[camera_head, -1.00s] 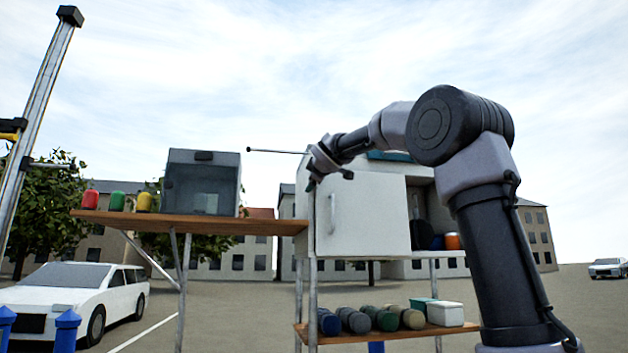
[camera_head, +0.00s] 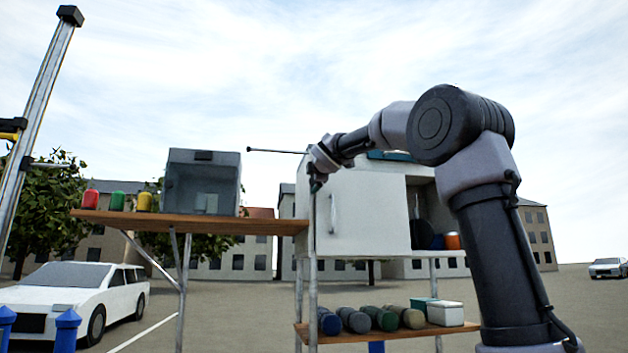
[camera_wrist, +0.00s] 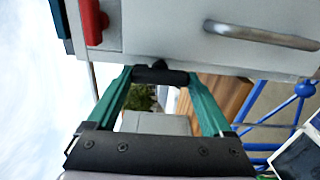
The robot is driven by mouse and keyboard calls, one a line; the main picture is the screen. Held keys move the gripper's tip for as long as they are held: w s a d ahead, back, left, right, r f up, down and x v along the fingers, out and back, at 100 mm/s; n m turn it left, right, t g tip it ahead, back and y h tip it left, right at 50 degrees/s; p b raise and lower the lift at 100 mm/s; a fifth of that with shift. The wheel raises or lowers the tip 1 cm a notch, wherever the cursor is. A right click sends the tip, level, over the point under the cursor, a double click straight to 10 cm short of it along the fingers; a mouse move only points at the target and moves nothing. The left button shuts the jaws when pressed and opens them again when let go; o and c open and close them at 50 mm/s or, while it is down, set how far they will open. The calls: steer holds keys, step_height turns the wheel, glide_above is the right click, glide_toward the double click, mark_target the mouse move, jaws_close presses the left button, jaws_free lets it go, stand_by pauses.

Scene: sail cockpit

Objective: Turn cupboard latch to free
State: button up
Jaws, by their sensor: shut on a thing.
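The white cupboard (camera_head: 365,215) has a closed door with a light handle (camera_head: 332,212), which also shows in the wrist view (camera_wrist: 262,36). In the wrist view, my gripper (camera_wrist: 160,78) has its two green fingers against the ends of a short dark bar (camera_wrist: 158,75) by the cupboard's edge. The bar seems to be the latch, but its pivot and exact angle are unclear. A red block-like piece (camera_wrist: 93,20) sits on the cupboard's face, apart from the fingers. In the head view my gripper (camera_head: 316,184) is at the cupboard's upper left corner, hiding the latch.
A wooden shelf (camera_head: 265,226) stands left of the cupboard, carrying a dark see-through box (camera_head: 180,185) and small red, green and yellow jars. An open compartment (camera_head: 425,205) lies right of the door. A lower shelf (camera_head: 345,341) holds several rolls and containers.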

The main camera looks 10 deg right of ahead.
steer(key=shift+f, duration=0.15)
steer(key=o, duration=1.1)
steer(key=shift+o, duration=0.2)
steer(key=s, duration=1)
steer(key=shift+s, duration=0.4)
steer(key=s+d+f+m+g+h, duration=0.1)
steer(key=s+d+f+m+g, duration=0.25)
steer(key=s+f+m, duration=0.45)
steer(key=s+d+f+m+g, duration=0.2)
steer(key=s+d+f+m, duration=0.25)
steer(key=f, duration=0.85)
steer(key=s+a+f+m+g+y, duration=0.2)
steer(key=s+f+m+g, duration=0.3)
steer(key=s+f+m, duration=0.5)
steer(key=s+f+y, duration=0.1)
steer(key=s+f, duration=0.5)
steer(key=f, duration=0.3)
steer(key=shift+s+a, duration=0.15)
steer(key=shift+a, duration=0.05)
